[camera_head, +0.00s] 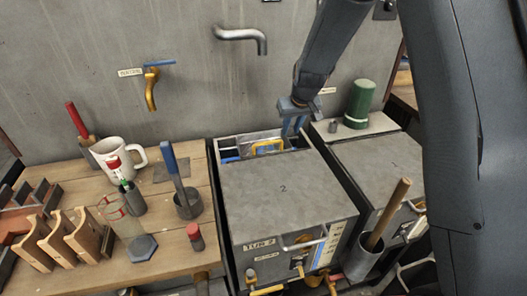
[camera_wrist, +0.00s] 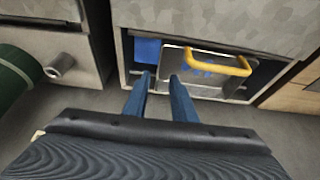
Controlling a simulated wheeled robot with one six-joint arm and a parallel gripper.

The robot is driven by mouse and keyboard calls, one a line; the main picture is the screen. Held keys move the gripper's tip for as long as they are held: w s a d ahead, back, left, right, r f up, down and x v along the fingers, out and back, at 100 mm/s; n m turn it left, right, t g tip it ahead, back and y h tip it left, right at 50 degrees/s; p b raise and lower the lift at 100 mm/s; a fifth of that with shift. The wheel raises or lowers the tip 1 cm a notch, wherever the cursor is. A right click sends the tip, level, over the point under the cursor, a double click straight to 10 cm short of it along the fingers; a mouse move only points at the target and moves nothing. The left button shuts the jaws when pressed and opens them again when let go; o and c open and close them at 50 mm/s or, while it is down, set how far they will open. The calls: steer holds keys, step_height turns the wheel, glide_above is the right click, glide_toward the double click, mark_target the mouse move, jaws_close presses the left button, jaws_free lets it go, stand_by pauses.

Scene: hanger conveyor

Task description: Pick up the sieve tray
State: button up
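The sieve tray, as I take it, is a grey metal piece (camera_wrist: 190,62) with a yellow handle (camera_wrist: 222,62), seen in the wrist view inside the open end of a tub. In the head view its yellow handle (camera_head: 268,146) shows in the opening at the back of tub 2 (camera_head: 283,190). My gripper (camera_head: 293,134) is over the right part of that opening, to the right of the handle. In the wrist view its blue fingers (camera_wrist: 162,76) are apart with nothing held between them, left of the handle. The tray's lower part is hidden in the tub.
A green cylinder (camera_head: 360,103) and a second tub (camera_head: 375,165) stand right of tub 2. A wooden-handled tool in a metal cup (camera_head: 366,262) stands in front. The wooden bench at left holds a mug (camera_head: 112,160), several tools and wooden racks. A wall spout (camera_head: 245,36) hangs above.

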steer(key=shift+p+x, duration=0.35)
steer(key=shift+x, duration=1.5)
steer(key=shift+d+p+x, duration=0.15)
steer(key=shift+p+x, duration=0.4)
steer(key=shift+x, duration=0.7)
steer(key=shift+d+p+x, duration=0.1)
steer(key=shift+p+x, duration=0.45)
steer(key=shift+x, duration=0.65)
steer(key=shift+w, duration=0.1)
jaws_close()
steer(key=shift+r, duration=0.1)
